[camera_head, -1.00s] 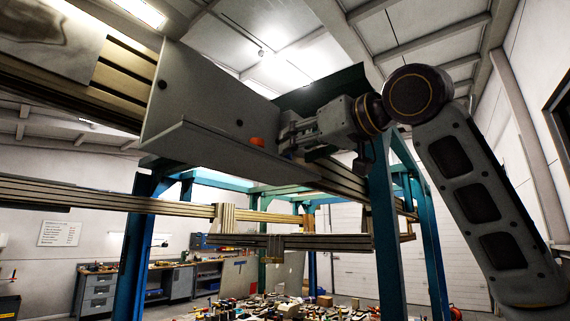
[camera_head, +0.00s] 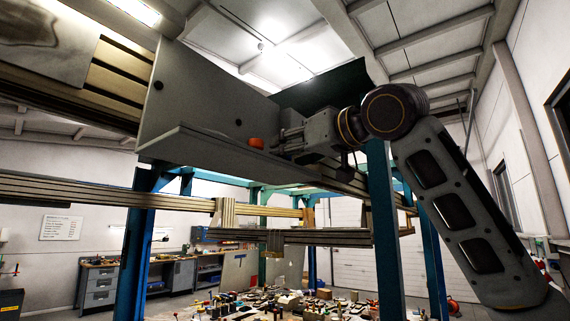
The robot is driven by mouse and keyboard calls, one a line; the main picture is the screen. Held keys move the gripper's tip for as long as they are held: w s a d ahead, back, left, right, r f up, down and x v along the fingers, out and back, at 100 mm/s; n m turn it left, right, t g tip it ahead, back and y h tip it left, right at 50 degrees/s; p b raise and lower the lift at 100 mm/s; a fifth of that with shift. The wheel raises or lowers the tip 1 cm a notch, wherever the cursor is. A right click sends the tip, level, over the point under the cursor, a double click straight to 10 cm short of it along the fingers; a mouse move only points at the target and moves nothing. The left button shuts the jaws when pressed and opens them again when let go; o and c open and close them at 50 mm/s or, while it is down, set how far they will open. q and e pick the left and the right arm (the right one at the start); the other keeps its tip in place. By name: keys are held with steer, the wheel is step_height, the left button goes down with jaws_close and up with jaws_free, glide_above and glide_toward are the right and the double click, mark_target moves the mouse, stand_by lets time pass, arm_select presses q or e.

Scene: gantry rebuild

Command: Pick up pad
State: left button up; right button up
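A small orange pad (camera_head: 256,142) sits on the grey angled bracket (camera_head: 205,110), on its ledge close to the upright plate. My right gripper (camera_head: 280,141) comes in from the right and points left at the pad. Its fingertips are just right of the pad, with a small gap visible between them and the pad. The two fingers look apart, with nothing seen between them. My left gripper is not in view.
The bracket is fixed to a long metal beam (camera_head: 120,75) of the gantry. A blue post (camera_head: 384,230) stands below my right arm. A dark green panel (camera_head: 325,90) rises behind the gripper. A cluttered table (camera_head: 180,307) lies far below.

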steer(key=shift+p+x, duration=0.3)
steer(key=shift+x, duration=0.85)
jaws_close()
steer(key=shift+r, duration=0.15)
steer(key=shift+r, duration=4.9)
steer(key=shift+f, duration=0.1)
